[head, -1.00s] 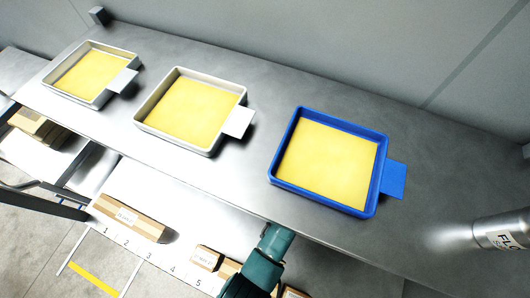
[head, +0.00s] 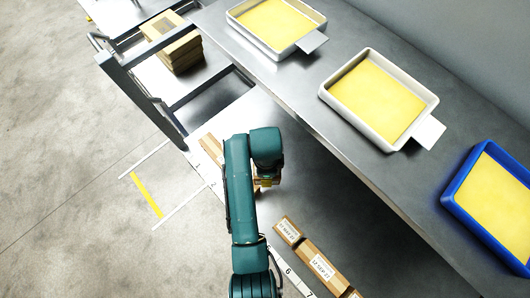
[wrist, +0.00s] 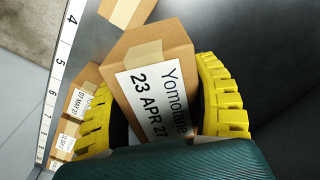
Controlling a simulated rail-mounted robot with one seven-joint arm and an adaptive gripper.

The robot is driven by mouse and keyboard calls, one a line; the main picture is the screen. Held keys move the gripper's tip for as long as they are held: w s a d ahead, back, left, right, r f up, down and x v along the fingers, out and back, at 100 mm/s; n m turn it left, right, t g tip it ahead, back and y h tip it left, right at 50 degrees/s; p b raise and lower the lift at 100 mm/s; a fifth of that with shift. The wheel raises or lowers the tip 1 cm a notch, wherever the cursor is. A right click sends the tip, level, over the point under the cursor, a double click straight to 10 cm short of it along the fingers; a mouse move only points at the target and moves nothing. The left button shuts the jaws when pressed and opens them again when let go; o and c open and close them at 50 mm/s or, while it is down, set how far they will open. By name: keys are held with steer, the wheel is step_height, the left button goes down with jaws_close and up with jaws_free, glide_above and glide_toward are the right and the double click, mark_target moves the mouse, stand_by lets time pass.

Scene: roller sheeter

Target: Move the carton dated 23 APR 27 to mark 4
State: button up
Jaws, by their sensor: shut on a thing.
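The carton dated 23 APR 27 (wrist: 148,60) is brown with a white label reading "Yomotane 23 APR 27". In the wrist view it sits between the yellow fingers of my gripper (wrist: 160,85), which is shut on it. In the head view my gripper (head: 266,181) is over the lower shelf, and my arm hides most of the carton. The number strip (wrist: 60,62) runs down the left of the wrist view. Mark 4 (wrist: 72,18) is at its upper end, left of the held carton. I cannot tell how high the carton is above the shelf.
A carton dated 07 MAY 27 (wrist: 82,100) stands by marks 5 and 6, with another carton (wrist: 66,142) beyond. A long carton (head: 211,147) lies near the strip's low end.

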steer(key=s+f+m+p, duration=0.1)
steer(key=s+f+m, duration=0.1)
steer(key=s+m, duration=0.75)
step_height(320, 180, down, 10)
steer(key=shift+d+f+b, duration=0.15)
steer(key=shift+f+b, duration=0.05)
steer(key=shift+b, duration=0.1)
steer(key=shift+f, duration=0.1)
steer(key=o, duration=1.3)
steer(key=shift+c, duration=0.2)
step_height(320, 180, up, 12)
steer(key=p, duration=0.1)
